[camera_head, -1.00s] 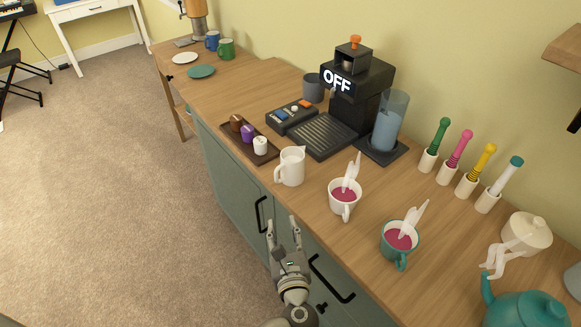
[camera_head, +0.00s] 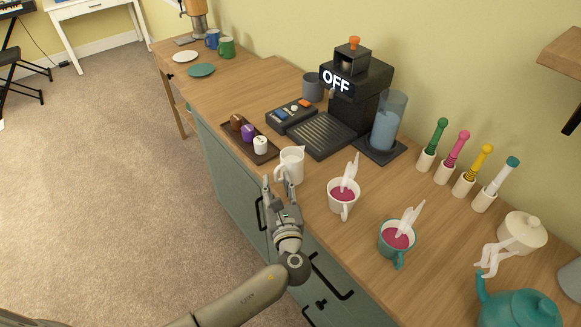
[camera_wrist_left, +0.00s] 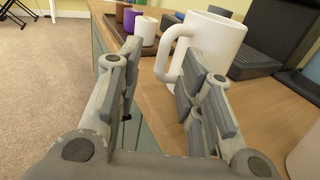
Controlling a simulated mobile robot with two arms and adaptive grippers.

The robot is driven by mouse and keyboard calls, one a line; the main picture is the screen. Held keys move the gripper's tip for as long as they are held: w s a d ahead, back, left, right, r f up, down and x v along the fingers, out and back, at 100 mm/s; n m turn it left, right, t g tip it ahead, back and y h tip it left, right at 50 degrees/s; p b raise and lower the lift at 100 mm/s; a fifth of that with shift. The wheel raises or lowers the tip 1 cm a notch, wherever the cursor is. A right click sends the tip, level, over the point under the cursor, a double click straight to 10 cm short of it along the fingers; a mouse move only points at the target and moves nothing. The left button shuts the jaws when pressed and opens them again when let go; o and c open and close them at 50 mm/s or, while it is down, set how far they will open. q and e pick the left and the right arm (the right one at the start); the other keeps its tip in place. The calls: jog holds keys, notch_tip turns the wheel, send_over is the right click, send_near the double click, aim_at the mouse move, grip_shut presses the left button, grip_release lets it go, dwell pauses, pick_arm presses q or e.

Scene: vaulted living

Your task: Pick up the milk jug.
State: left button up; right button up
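The white milk jug (camera_head: 291,163) stands upright on the wooden counter, in front of the coffee machine. In the left wrist view the jug (camera_wrist_left: 218,42) is close ahead, and its handle faces toward me, above the right finger. My left gripper (camera_head: 279,186) is open and empty at the counter's front edge, just short of the jug. In the left wrist view the open fingers (camera_wrist_left: 155,92) are spread, with the handle between their tips and slightly beyond. My right gripper is not in view.
A dark tray (camera_head: 262,156) with small cups sits left of the jug. The coffee machine (camera_head: 350,90) is behind it. A white cup (camera_head: 342,200) and a teal cup (camera_head: 396,240), both with red contents, stand to the right. A teal teapot (camera_head: 515,308) is at lower right.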

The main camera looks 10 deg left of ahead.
aim_at(275, 171)
pick_arm(q)
jog(key=shift+w+a, duration=0.1)
jog(key=shift+w, duration=0.15)
grip_shut()
jog(key=shift+r, duration=0.1)
dwell(0.3)
jog(key=shift+r, duration=0.5)
notch_tip(275, 171, up, 2)
jog(key=shift+s+r, duration=0.1)
jog(key=shift+r, duration=0.15)
jog(key=s+a+r, duration=0.7)
jog(key=s+r, duration=0.2)
jog(key=s, duration=0.3)
jog(key=shift+r+p, duration=0.25)
jog(key=shift+p, duration=0.1)
